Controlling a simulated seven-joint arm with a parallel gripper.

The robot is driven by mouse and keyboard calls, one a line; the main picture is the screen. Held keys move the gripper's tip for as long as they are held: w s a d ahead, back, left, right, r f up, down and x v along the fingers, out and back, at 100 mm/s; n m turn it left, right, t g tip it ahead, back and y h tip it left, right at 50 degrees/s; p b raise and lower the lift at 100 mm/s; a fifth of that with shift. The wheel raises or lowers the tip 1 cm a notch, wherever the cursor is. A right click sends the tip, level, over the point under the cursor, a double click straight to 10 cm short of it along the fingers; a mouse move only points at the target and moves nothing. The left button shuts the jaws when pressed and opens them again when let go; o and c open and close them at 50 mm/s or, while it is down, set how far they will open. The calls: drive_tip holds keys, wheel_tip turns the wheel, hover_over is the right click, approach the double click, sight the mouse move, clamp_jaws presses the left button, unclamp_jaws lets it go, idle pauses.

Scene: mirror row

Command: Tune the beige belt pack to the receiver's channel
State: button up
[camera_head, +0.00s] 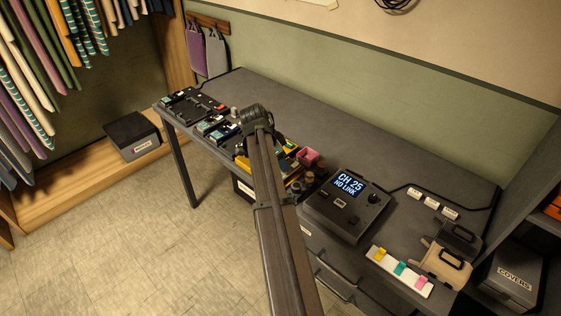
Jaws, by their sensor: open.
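The receiver (335,216) is a dark box on the table. Its lit screen reads "CH 25" and "NO LINK". The beige belt pack (436,264), with a black clip, lies near the table's right end, right of the receiver. Its channel cannot be read from here. A dark pack (464,239) with a similar clip lies just behind it. My arm reaches up across the table's left half. My gripper (279,140) is open near the arm's far end, well left of the beige pack; my arm hides most of it.
A white strip (398,275) with yellow, teal and pink pieces lies in front of the beige pack. Small labels (433,204) lie behind. Pedal-like boards (195,105) and a pink box (308,157) crowd the left and middle. The rear tabletop (340,135) is clear.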

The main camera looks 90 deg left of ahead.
drive_tip(key=shift+w+f, duration=0.15)
drive_tip(key=shift+f, duration=0.2)
clamp_jaws()
idle(0.3)
